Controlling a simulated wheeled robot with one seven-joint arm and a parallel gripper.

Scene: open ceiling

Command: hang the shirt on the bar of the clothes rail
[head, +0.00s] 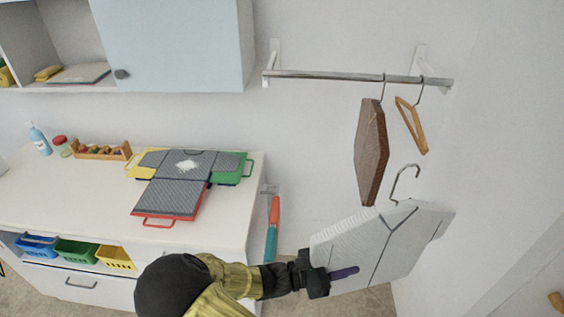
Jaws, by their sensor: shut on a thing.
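A white shirt (375,245) on a hanger with a grey metal hook (404,182) is at the lower right in the head view. My gripper (318,279) is shut on the shirt at its lower left edge and holds it tilted in the air. The fingertips are partly hidden. The shirt's hook stands below and apart from the bar of the clothes rail (325,75), which is fixed to the wall. A brown garment (370,152) and an empty wooden hanger (412,127) hang near the bar's right end.
The left and middle of the bar are clear. A white counter (100,200) on the left bears grey mats with coloured trays, a bottle and a wooden rack. A blue wall cabinet (175,45) hangs left of the rail. A red and teal object (272,228) hangs at the counter's side.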

